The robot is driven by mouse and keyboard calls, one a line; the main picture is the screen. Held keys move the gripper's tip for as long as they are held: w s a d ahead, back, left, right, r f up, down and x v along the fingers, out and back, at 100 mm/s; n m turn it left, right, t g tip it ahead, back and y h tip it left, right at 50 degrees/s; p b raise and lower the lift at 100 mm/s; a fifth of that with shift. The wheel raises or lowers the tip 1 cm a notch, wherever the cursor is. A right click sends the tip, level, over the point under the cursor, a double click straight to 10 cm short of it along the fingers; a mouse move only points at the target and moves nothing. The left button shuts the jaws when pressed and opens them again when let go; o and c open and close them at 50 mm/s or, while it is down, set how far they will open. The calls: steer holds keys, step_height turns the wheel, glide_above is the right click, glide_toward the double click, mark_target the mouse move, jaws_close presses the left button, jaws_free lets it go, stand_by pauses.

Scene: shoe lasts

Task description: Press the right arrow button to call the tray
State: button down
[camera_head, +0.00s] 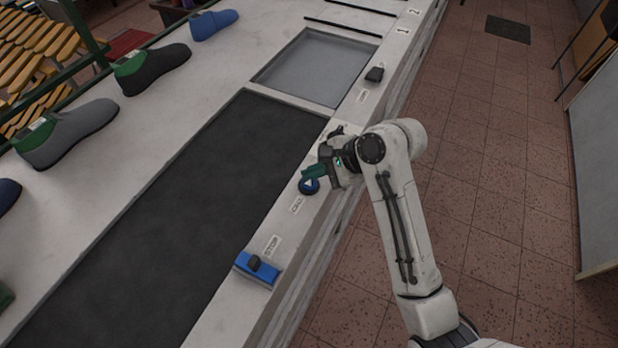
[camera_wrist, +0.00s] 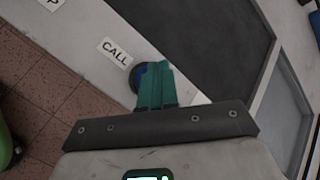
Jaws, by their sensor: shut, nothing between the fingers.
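The call button (camera_head: 309,186) is a round blue button with a pale mark, set on the light counter edge beside a label reading CALL. My gripper (camera_head: 314,172) is shut and empty, with its green fingers at the button's far side, partly covering it. In the wrist view the green fingers (camera_wrist: 156,88) lie over the button (camera_wrist: 138,76), of which only a dark and blue left edge shows. I cannot tell whether the fingertips touch it. A grey tray-like panel (camera_head: 313,66) lies in the counter beyond the dark belt.
A blue block with a black knob (camera_head: 256,268) sits by the STOP label, nearer me. Another black knob (camera_head: 374,74) is farther along the edge. The dark belt (camera_head: 190,210) is bare. Shoe-shaped lasts (camera_head: 68,132) stand along the left side. Tiled floor is open at right.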

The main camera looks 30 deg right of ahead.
mark_target(313, 184)
step_height(313, 184, up, 5)
steer(key=p, duration=0.6)
steer(key=shift+p, duration=0.35)
stand_by(0.4)
steer(key=s+d+f+n+g+h+b, duration=0.1)
steer(key=s+f+n+g+h+b, duration=0.15)
steer(key=s+f+n, duration=0.65)
steer(key=s+d+f+n+g+h+b, duration=0.1)
steer(key=s+d+n, duration=0.1)
steer(key=s, duration=0.4)
steer(key=s+d+f+n+h, duration=0.2)
steer(key=s+n, duration=0.1)
steer(key=s, duration=0.4)
steer(key=s+d+f+n+g+h+b, duration=0.1)
steer(key=s+d+f+n, duration=0.1)
steer(key=s, duration=0.4)
steer(key=shift+s+d+n+g+b, duration=0.15)
steer(key=shift+s+n+g+b, duration=0.15)
steer(key=shift+s+n+g, duration=0.1)
steer(key=shift+h, duration=0.25)
stand_by(2.9)
